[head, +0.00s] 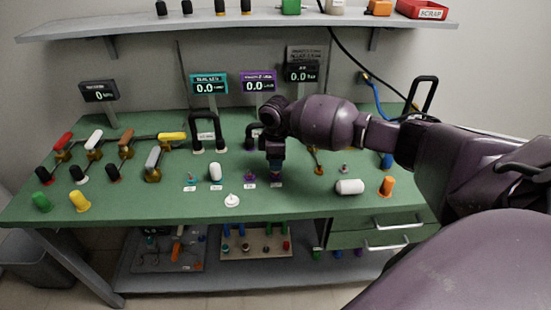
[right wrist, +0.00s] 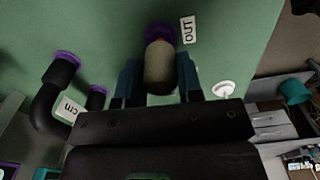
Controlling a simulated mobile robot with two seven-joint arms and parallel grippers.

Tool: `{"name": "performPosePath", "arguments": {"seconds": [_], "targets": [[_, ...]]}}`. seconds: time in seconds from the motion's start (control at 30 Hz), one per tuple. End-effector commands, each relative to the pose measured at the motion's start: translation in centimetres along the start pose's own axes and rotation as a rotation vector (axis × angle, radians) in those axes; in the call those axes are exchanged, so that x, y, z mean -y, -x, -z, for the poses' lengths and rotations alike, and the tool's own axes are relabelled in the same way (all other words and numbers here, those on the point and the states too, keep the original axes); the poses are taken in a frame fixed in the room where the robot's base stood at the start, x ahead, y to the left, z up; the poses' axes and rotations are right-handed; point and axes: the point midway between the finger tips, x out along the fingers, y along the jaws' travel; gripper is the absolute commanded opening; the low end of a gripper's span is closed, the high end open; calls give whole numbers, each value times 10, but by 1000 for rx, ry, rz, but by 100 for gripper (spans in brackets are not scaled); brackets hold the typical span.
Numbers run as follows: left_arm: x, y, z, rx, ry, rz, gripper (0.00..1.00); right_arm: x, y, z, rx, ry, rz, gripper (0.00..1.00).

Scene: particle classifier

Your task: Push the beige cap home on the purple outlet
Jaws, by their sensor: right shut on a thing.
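In the right wrist view, the beige cap (right wrist: 159,68) is a rounded cylinder between the two blue fingers of my right gripper (right wrist: 160,82), which is shut on it. The purple outlet (right wrist: 158,30) shows as a purple ring just beyond the cap, beside a white label reading OUT. The cap overlaps the ring in this view; I cannot tell how far it is seated. In the head view, my right gripper (head: 275,176) points down at the bench's front middle and hides the cap. My left gripper is not in view.
On the green bench (head: 310,205), a small purple fitting (head: 249,176) and an upright white cap (head: 215,172) stand left of my gripper. A white disc (head: 232,201) lies in front. A white cylinder (head: 350,187) and an orange cap (head: 387,186) are to the right.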

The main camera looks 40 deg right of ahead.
Motion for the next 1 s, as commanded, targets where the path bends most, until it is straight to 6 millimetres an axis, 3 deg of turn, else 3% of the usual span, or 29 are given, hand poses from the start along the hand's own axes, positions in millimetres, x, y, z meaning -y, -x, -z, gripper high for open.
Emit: {"name": "performPosePath", "arguments": {"seconds": [0.97,1.0], "targets": [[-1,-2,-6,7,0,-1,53,1,-21,0,1,0,2,11],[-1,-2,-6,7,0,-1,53,1,-20,0,1,0,2,40]]}}
